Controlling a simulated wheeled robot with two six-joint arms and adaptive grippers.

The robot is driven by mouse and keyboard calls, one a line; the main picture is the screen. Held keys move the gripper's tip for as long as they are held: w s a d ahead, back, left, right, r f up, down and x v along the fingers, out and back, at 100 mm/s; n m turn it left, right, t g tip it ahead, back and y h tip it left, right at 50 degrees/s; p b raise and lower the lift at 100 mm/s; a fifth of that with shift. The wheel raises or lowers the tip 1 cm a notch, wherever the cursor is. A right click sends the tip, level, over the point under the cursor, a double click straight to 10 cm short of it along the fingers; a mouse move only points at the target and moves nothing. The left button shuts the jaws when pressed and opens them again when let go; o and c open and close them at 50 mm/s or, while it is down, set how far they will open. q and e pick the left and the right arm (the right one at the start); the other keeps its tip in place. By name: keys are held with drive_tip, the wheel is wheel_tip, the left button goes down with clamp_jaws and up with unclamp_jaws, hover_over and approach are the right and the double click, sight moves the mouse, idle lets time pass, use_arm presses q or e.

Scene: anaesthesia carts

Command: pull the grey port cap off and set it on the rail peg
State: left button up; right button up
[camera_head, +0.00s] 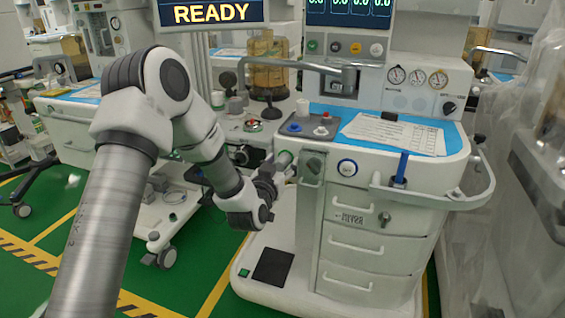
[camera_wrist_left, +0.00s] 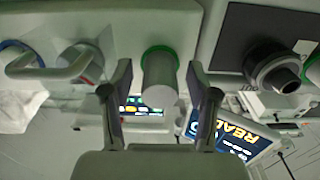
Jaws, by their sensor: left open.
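The grey port cap (camera_wrist_left: 160,78) sits on a green-ringed port on the cart's front, low in the wrist view's depth. It also shows in the head view (camera_head: 285,158), partly hidden by my gripper. My left gripper (camera_wrist_left: 158,92) is open, with one finger on each side of the cap and a visible gap on both sides. In the head view the left gripper (camera_head: 280,173) reaches the left part of the cart front. A blue upright peg (camera_head: 402,165) stands at the cart's front rail (camera_head: 440,201). My right gripper is not in view.
A tray (camera_head: 308,127) with small items and papers (camera_head: 395,133) lie on the cart top. Drawers (camera_head: 363,245) are below.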

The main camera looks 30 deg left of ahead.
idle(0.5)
use_arm(q)
clamp_jaws()
drive_tip(key=shift+s+f, duration=0.1)
drive_tip(key=shift+s, duration=0.1)
drive_tip(key=shift+v, duration=2.85)
drive_tip(key=shift+p, duration=0.3)
wheel_tip(320, 180, up, 10)
drive_tip(key=p, duration=0.8)
hover_over(279, 166)
drive_tip(key=s, duration=0.4)
drive_tip(key=shift+d, duration=0.45)
